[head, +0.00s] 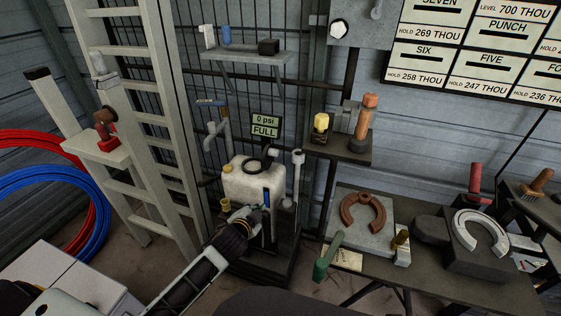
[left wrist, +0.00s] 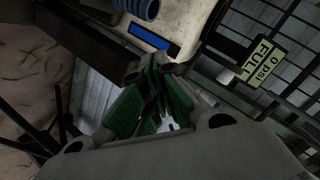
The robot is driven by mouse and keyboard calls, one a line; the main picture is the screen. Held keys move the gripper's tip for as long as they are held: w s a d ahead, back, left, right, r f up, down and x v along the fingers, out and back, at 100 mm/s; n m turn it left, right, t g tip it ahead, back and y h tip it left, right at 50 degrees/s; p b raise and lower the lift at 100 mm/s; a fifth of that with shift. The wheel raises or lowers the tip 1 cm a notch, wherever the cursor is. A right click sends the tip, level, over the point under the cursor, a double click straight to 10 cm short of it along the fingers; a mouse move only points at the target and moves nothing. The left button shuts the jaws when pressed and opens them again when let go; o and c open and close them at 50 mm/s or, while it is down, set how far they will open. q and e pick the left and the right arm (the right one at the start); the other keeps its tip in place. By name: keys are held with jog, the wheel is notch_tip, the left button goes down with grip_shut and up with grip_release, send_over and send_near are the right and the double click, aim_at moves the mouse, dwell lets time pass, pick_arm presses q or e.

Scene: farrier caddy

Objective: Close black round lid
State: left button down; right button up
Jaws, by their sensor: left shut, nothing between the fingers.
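A cream tank (head: 240,181) stands on a dark stand, with a black round lid (head: 256,166) on its top. The lid looks like a dark ring with a dark part rising behind it; how far it stands open is hard to tell. My left gripper (head: 258,211) is in front of the tank's lower front, below the lid and apart from it. It is shut and empty. In the left wrist view its green-padded fingers (left wrist: 155,88) meet below the tank's front (left wrist: 188,25); the lid cannot be made out there. My right gripper is not in view.
A green-lit sign (head: 265,125) reading "0 psi FULL" is behind the tank. A pipe with a tap (head: 214,128) stands left of it, and a grey post (head: 297,170) stands to its right. A workbench (head: 375,275) with horseshoes is at right; a ladder (head: 160,110) is at left.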

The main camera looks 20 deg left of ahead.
pick_arm(q)
jog(key=w+d+r+m+t+h, duration=0.3)
jog(key=w+r+m+h, duration=0.4)
jog(key=m, duration=0.6)
jog(key=shift+w+d+r+t, duration=0.2)
jog(key=shift+w+r+t, duration=0.4)
jog(key=shift+w, duration=0.4)
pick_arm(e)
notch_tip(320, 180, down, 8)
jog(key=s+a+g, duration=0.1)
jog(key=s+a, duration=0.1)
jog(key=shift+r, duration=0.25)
pick_arm(q)
jog(key=shift+w, duration=0.2)
